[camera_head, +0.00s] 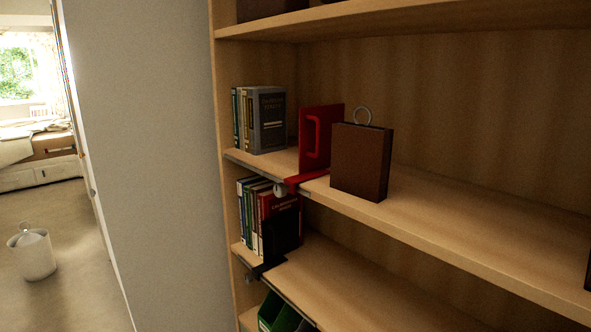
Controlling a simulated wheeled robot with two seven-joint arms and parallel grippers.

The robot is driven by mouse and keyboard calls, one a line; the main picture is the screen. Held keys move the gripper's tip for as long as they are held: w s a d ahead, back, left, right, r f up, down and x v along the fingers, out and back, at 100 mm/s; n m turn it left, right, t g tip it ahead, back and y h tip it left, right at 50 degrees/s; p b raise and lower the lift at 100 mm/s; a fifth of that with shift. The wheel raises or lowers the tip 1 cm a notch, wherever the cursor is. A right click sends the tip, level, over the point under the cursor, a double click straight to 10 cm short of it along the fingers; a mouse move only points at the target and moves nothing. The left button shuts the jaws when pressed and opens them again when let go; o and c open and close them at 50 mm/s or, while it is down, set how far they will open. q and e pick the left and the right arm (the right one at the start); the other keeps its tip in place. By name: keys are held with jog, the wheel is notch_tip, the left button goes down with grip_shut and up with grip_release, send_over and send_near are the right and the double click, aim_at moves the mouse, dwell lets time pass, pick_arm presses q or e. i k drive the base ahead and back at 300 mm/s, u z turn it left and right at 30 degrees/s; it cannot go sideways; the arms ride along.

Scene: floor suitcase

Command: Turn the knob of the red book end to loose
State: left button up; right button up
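The red book end (320,135) stands upright on the middle shelf, with a loop-shaped cutout in its plate. Its foot reaches the shelf's front edge. A small pale round knob (280,189) shows just under that edge, below the red foot. I cannot tell from this view whether the knob is tight or loose. The book end is apart from the grey books to its left. Neither of my grippers is in view.
A brown box with a ring handle (360,160) stands just right of the red book end. Grey books (268,120) stand at the left. A black book end (280,232) and books (255,215) are on the shelf below.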

aim_at(279, 190)
jog(key=u, duration=0.55)
jog(key=k, duration=1.3)
jog(key=u, duration=0.95)
jog(key=i, duration=1.5)
jog(key=z, duration=0.75)
